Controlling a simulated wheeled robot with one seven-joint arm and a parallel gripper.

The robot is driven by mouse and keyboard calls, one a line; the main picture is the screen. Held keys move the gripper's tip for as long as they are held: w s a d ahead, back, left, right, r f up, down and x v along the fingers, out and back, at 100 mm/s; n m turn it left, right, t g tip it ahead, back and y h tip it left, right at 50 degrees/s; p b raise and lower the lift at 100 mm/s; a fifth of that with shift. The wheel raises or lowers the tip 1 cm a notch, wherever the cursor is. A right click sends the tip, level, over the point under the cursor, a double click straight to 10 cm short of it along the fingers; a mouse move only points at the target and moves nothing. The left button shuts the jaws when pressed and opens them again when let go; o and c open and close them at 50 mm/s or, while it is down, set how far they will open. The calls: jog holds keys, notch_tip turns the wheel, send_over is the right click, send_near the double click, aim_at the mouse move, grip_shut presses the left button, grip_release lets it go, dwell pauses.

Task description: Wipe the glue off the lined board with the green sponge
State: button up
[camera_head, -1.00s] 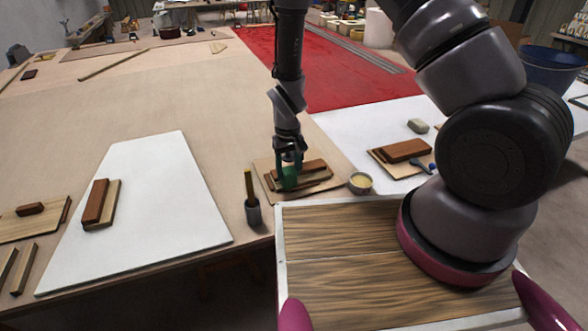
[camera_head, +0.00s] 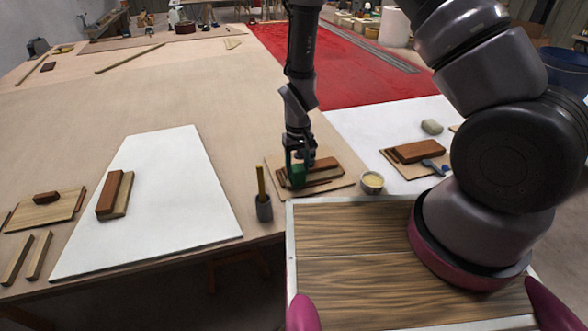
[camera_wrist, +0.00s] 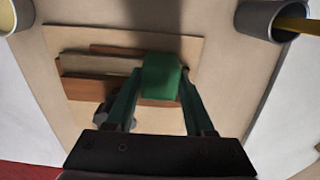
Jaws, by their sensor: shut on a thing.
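My gripper (camera_head: 298,168) is shut on the green sponge (camera_wrist: 161,76). The sponge sits between both fingertips in the wrist view. It is over the thin pale board (camera_head: 338,183) that bears brown wooden pieces, near their left end in the head view. I cannot tell whether the sponge touches the board or the wood. In the wrist view the same board (camera_wrist: 185,40) carries the brown strips (camera_wrist: 95,88), partly hidden by the sponge and fingers. I cannot make out any glue or drawn lines on it.
A grey cup with a yellow stick (camera_head: 264,207) stands left of the board. A small bowl of yellowish stuff (camera_head: 372,183) stands right. Another board with brown blocks (camera_head: 415,152) lies farther right. A white panel (camera_head: 170,200) lies left. The tabletop beyond is mostly clear.

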jog(key=shift+w+d+r, duration=0.1)
jog(key=shift+w+d, duration=0.1)
jog(key=shift+d, duration=0.6)
jog(key=shift+w+d, duration=0.25)
jog(key=shift+d, duration=0.6)
jog(key=shift+w+d+r, duration=0.1)
jog(key=shift+w+d, duration=0.1)
jog(key=shift+d, duration=0.6)
jog(key=shift+s+a+f, duration=0.1)
jog(key=shift+s+a, duration=0.25)
jog(key=shift+a, duration=0.75)
jog(key=shift+s+a+f, duration=0.1)
jog(key=shift+s+a, duration=0.2)
jog(key=shift+a, duration=0.85)
jog(key=shift+s+a+f, duration=0.1)
jog(key=shift+s+a, duration=0.25)
jog(key=shift+a, duration=0.75)
send_over(313, 179)
jog(key=a, duration=0.2)
jog(key=shift+s+a+r, duration=0.2)
jog(key=shift+s, duration=0.15)
jog(key=shift+w+d+f, duration=0.1)
jog(key=shift+w+d, duration=0.05)
jog(key=shift+d, duration=0.45)
jog(key=shift+w+d+f, duration=0.1)
jog(key=shift+w+d, duration=0.05)
jog(key=shift+d, duration=0.4)
notch_tip(313, 179, up, 7)
